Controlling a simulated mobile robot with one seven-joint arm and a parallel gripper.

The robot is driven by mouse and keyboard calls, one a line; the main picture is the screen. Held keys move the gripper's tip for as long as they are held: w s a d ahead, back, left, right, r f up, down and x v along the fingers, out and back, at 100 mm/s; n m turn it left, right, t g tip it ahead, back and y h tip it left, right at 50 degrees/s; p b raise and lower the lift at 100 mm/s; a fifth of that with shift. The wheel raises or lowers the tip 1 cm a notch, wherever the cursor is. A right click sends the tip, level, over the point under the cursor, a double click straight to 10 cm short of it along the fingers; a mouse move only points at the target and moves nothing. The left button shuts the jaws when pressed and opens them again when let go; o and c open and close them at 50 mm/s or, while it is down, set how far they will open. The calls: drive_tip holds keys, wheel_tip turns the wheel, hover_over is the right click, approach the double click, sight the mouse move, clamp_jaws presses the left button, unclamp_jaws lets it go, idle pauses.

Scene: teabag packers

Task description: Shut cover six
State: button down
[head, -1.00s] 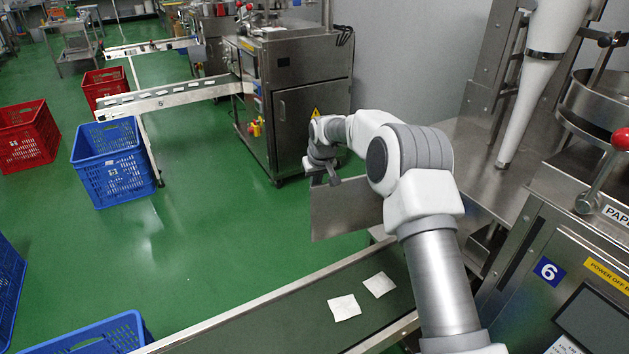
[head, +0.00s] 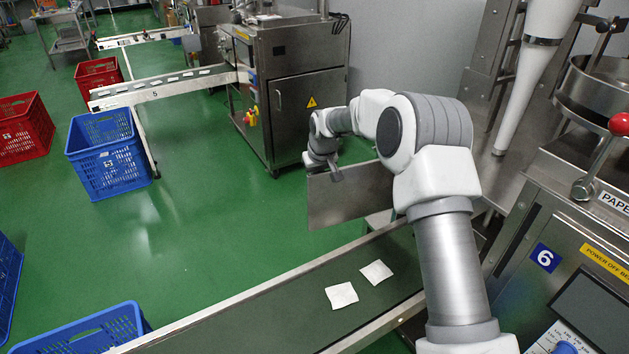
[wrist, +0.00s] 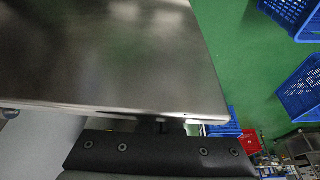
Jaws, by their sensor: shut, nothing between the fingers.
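Cover six, a flat bare metal panel (head: 345,203), stands open in the head view beyond the conveyor of the machine labelled 6 (head: 544,257). Its right end is hidden behind my arm. My gripper (head: 335,173) is at the panel's upper edge, fingers pointing down, shut and empty. In the wrist view the panel (wrist: 110,55) fills the upper left, close to the camera. Its lower edge runs just above the dark gripper body. My fingertips are mostly hidden there, and I cannot tell whether they touch the panel.
Two pale teabags lie on the green conveyor belt (head: 270,318) in front of the panel. A blue crate (head: 108,155) and a red crate (head: 22,128) stand on the floor at left. Another steel machine (head: 300,100) stands behind my gripper. Green floor left of the panel is clear.

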drive_tip(key=s+d+n+g+y+p, duration=0.2)
drive_tip(key=s+d+n+p, duration=0.55)
drive_tip(key=s+d, duration=0.75)
drive_tip(key=s+d+n+g+p, duration=0.1)
drive_tip(key=d+n, duration=0.3)
drive_tip(key=d, duration=0.5)
drive_tip(key=s+d+n+g+p, duration=0.1)
drive_tip(key=s+d+n+p, duration=0.1)
drive_tip(key=d+n, duration=0.3)
drive_tip(key=shift+s+d+g+p, duration=0.25)
drive_tip(key=shift+d+p, duration=0.65)
drive_tip(key=shift+d, duration=1.4)
drive_tip(key=shift+w+n, duration=0.1)
drive_tip(key=shift+n, duration=0.15)
drive_tip(key=shift+a, duration=0.1)
